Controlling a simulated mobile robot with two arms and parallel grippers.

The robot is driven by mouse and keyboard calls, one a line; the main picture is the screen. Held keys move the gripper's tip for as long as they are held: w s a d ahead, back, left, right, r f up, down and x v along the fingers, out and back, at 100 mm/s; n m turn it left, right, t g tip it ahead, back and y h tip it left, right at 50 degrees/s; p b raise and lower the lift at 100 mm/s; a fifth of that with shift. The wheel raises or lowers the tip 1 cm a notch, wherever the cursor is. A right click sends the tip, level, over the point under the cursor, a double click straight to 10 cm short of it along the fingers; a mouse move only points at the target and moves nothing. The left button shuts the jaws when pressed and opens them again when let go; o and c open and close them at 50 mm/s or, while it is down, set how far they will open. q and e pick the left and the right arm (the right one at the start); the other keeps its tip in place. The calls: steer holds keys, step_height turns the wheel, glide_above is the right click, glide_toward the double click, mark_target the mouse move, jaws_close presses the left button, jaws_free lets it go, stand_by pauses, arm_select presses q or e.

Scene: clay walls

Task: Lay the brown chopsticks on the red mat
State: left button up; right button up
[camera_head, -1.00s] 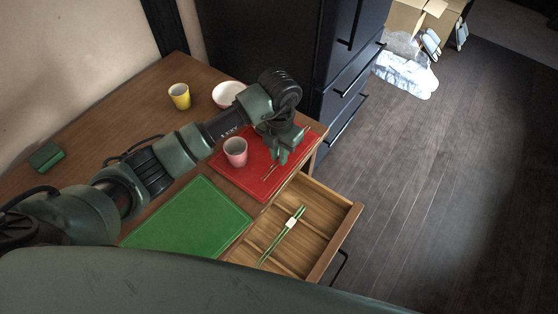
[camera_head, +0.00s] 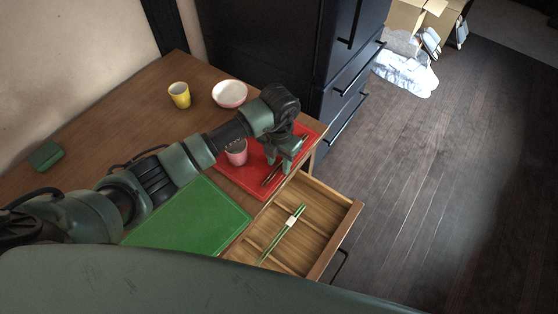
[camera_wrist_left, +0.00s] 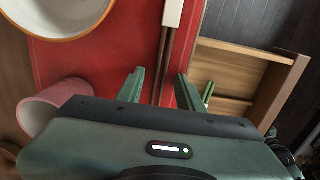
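The brown chopsticks (camera_head: 270,178) lie on the red mat (camera_head: 241,178), along its side near the drawer; my gripper partly hides them in the head view. In the left wrist view the chopsticks (camera_wrist_left: 166,45) show with a white band around them, over the red mat (camera_wrist_left: 95,55). My left gripper (camera_head: 279,163) is just above them. In the left wrist view its fingers (camera_wrist_left: 160,75) are apart, one on each side of the chopsticks, with gaps between. My right gripper is not in view.
A pink cup (camera_head: 237,153) stands on the red mat. A bowl (camera_head: 229,94) and yellow cup (camera_head: 179,95) stand behind. A green mat (camera_head: 190,220) lies nearer. The open drawer (camera_head: 330,240) holds green chopsticks (camera_head: 282,235). A green block (camera_head: 46,156) is at left.

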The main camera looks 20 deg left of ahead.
mark_target(279, 166)
arm_select(q)
steer(key=shift+r, duration=0.6)
step_height(279, 166, up, 11)
steer(key=b, duration=0.1)
steer(key=shift+r, duration=0.1)
